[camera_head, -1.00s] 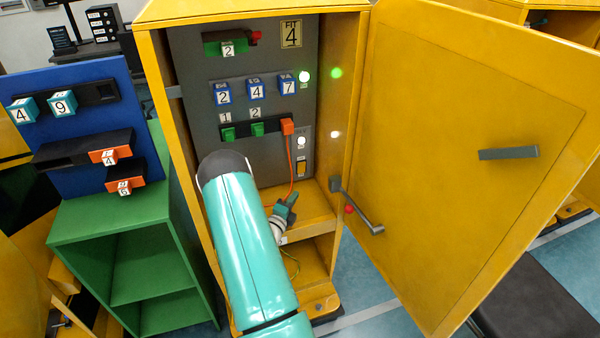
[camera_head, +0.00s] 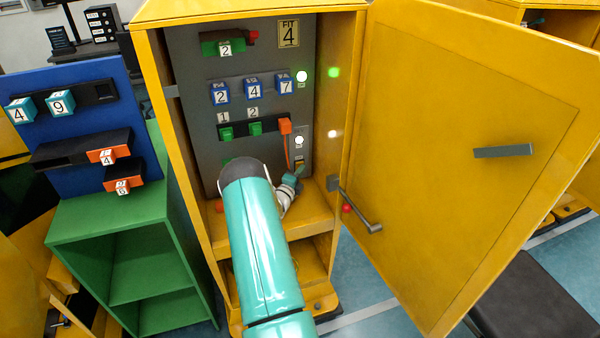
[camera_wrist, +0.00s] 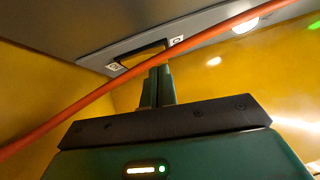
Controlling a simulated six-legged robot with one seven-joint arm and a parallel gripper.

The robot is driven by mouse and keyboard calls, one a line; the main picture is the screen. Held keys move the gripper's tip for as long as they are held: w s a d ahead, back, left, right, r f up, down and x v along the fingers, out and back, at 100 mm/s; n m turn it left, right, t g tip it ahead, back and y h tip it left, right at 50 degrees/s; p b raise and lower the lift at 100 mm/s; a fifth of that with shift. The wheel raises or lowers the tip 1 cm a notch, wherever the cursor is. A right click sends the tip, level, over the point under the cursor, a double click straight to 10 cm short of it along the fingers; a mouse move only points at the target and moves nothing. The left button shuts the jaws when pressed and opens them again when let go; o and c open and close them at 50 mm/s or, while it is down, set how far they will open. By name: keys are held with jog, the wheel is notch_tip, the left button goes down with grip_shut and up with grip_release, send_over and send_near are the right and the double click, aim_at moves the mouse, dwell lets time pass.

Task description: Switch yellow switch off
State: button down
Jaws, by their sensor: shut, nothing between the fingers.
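The yellow switch (camera_wrist: 142,56) sits in a dark frame on the grey panel in the wrist view, with small white labels at both ends. In the head view only its top edge (camera_head: 299,162) shows, the rest hidden by my gripper. My gripper (camera_wrist: 160,70) is shut and empty, its fingertips at the switch's lower edge towards its right end. Whether they touch it, I cannot tell. In the head view my gripper (camera_head: 299,172) is in front of the switch. A white lamp (camera_head: 299,141) glows just above the switch.
An orange cable (camera_wrist: 75,112) runs across the wrist view close to my fingers, down from the orange plug (camera_head: 285,126). The yellow cabinet door (camera_head: 450,150) stands open at right, its handle (camera_head: 358,212) jutting out. A green shelf (camera_head: 110,230) stands at left.

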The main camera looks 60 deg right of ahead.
jog(key=shift+w+d+r, duration=0.1)
jog(key=shift+w+d, duration=0.05)
dwell(0.3)
